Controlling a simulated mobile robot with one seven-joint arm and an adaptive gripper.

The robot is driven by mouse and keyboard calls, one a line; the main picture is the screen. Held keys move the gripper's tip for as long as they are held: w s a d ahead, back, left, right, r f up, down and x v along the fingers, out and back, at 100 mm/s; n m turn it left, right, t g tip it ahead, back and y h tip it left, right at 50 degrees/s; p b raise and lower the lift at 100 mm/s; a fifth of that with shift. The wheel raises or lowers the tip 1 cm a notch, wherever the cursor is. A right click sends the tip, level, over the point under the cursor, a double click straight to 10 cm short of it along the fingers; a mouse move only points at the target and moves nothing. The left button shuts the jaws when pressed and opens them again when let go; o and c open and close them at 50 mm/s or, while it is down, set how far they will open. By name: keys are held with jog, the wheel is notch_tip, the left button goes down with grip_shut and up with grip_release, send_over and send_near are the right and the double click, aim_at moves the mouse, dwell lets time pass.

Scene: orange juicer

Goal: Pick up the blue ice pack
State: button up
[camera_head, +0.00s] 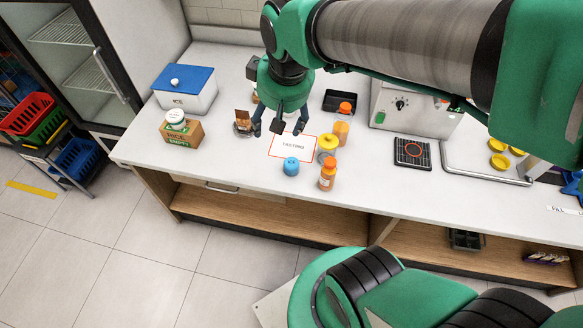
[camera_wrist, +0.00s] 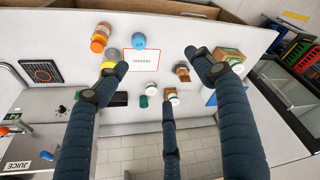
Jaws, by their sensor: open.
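My gripper (camera_head: 278,126) is open above the counter, its fingers spread and pointing down, with nothing between them. It also shows in the wrist view (camera_wrist: 157,68). A small rounded blue object (camera_head: 291,166), possibly the blue ice pack, stands at the front edge of a white red-bordered card (camera_head: 293,146). In the wrist view the blue object (camera_wrist: 139,41) is at the top, beyond the fingertips and apart from them. I cannot tell for sure that it is an ice pack. Another blue item (camera_head: 572,184) is cut off at the right edge of the head view.
An orange bottle (camera_head: 327,176) and a yellow-topped container (camera_head: 328,143) stand right of the blue object. A blue-lidded white box (camera_head: 186,90) and a cardboard box (camera_head: 181,134) are at left. A black tray (camera_head: 340,101) lies behind. The counter's front left is clear.

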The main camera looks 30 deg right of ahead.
jog(key=w+d+f+g+b, duration=0.1)
jog(key=w+d+f, duration=0.15)
jog(key=f, duration=0.25)
jog(key=w+d+f+g, duration=0.1)
jog(key=w+d+f, duration=0.1)
jog(key=w+f, duration=0.25)
jog(key=n+g+b, duration=0.2)
send_over(292, 162)
notch_tip(292, 162, down, 16)
jog(key=shift+f, duration=0.2)
jog(key=shift+f, duration=0.15)
jog(key=shift+f+b, duration=0.85)
jog(key=shift+f, duration=3.3)
jog(key=shift+f, duration=0.1)
jog(key=shift+f+b, duration=1)
jog(key=shift+f, duration=1.5)
